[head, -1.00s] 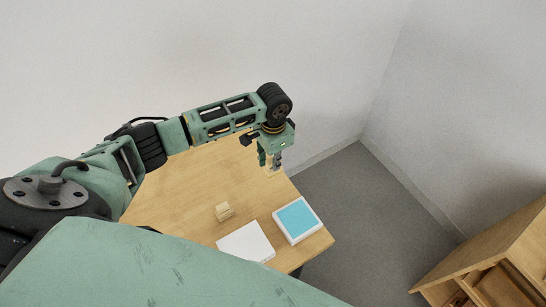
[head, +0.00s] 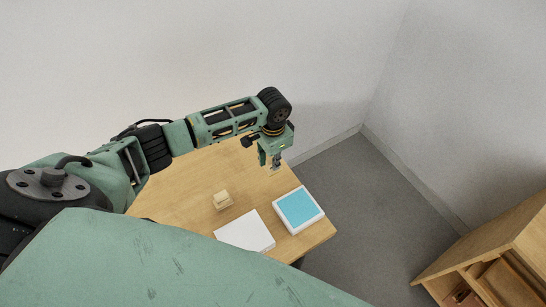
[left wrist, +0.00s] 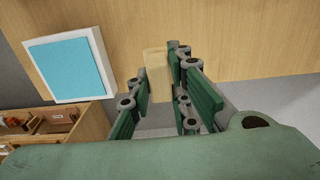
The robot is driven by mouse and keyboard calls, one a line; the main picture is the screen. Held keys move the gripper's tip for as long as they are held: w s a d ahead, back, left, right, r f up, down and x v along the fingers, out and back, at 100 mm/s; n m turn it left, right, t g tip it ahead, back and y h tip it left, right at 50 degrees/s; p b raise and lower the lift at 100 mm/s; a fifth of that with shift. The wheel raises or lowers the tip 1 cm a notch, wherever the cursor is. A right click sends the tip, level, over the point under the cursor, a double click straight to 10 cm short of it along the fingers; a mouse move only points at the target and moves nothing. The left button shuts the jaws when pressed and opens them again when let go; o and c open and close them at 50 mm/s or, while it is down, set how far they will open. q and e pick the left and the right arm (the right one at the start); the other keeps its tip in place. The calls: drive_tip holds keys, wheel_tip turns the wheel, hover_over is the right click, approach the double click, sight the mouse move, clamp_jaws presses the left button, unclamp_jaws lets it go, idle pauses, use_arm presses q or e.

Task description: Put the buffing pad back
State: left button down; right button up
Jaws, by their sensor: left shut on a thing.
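My left gripper (head: 272,165) is shut on a small pale beige block, which looks like the buffing pad (left wrist: 157,76). In the left wrist view the block stands out between the green fingers. In the head view the gripper hangs over the far right part of the table, beyond the white tray with a blue inside (head: 299,209), and mostly hides the block. That tray also shows at the upper left of the left wrist view (left wrist: 70,66). I cannot tell the block's height above the table. My right gripper is not in view.
A second pale stepped block (head: 222,200) sits on the wooden table (head: 185,190), left of the tray. A flat white square (head: 245,232) lies near the front edge. A wooden cabinet with open compartments (head: 500,250) stands at the lower right. The table's left part is clear.

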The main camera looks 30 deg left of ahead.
use_arm(q)
drive_tip(key=shift+f+b, duration=0.3)
drive_tip(key=shift+f, duration=0.4)
drive_tip(key=shift+f+b, duration=0.45)
drive_tip(key=shift+f, duration=0.65)
drive_tip(key=shift+f, duration=0.25)
drive_tip(key=c, duration=1.5)
unclamp_jaws()
drive_tip(key=shift+c, duration=0.2)
